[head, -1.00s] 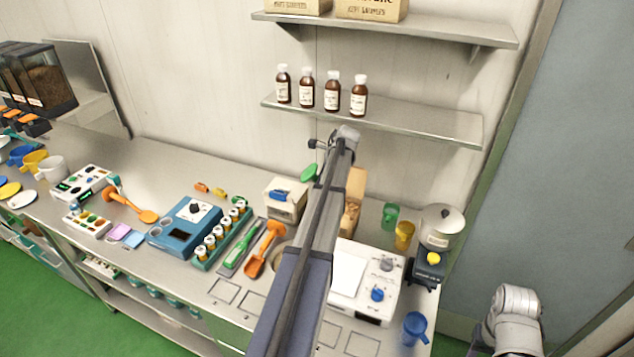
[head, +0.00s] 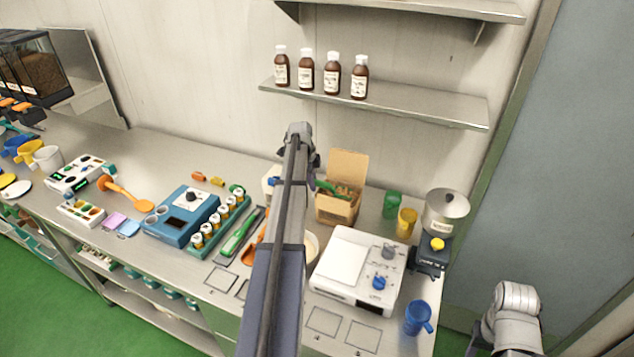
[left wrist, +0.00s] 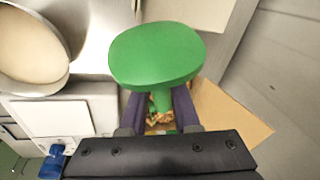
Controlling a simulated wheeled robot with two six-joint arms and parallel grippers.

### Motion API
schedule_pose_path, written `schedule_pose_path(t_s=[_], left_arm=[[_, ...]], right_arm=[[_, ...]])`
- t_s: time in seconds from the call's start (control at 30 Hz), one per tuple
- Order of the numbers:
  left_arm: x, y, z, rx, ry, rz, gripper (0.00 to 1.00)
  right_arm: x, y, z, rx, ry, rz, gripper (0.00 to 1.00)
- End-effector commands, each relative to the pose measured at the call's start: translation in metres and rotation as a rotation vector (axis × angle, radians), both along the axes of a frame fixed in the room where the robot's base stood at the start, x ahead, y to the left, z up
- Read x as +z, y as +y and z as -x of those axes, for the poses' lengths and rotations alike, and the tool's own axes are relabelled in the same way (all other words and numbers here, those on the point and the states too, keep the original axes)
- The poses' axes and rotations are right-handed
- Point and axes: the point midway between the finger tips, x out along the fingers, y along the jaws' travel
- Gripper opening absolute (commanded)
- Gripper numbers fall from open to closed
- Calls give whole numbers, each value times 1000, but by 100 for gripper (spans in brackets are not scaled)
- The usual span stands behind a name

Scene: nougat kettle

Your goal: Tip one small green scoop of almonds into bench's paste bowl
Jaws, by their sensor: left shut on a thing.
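My left gripper (left wrist: 157,115) is shut on a small green scoop (left wrist: 155,55), its broad face toward the wrist camera. In the head view the scoop (head: 322,187) shows partly, at the left side of the open cardboard box (head: 335,210). Brown almond-like pieces (left wrist: 160,103) show below the scoop in the left wrist view. I cannot tell whether the scoop holds any. The paste bowl (head: 313,246), with cream contents, is mostly hidden by my left arm in the head view; the left wrist view shows the bowl (left wrist: 62,78) at upper left. My right gripper's fingers are out of view.
A white scale (head: 340,262) stands right of the bowl. Green (head: 391,204), yellow (head: 406,222) and blue cups (head: 417,318) stand farther right, near a metal pot (head: 446,208). An orange scoop (head: 250,252) lies left of my arm. A shelf (head: 420,108) with bottles is above.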

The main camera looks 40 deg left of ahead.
Motion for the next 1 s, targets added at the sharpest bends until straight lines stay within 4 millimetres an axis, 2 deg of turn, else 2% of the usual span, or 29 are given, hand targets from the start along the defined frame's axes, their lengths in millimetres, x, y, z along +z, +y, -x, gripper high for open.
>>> schedule_pose_path(t_s=[0.03, 0.27, 0.43, 0.5, 1.0], left_arm=[[8, 4, 2, 3, -16, 22, 0], [22, 15, 10, 3, -92, 128, 0], [19, 26, 18, 3, -135, 190, 0], [31, 26, 18, 0, -141, 197, 0], [69, 30, 21, 0, -163, 230, 0]], right_arm=[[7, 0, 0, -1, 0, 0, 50], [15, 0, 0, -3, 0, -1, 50], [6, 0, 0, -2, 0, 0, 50], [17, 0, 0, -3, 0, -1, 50], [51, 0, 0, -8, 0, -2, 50]])
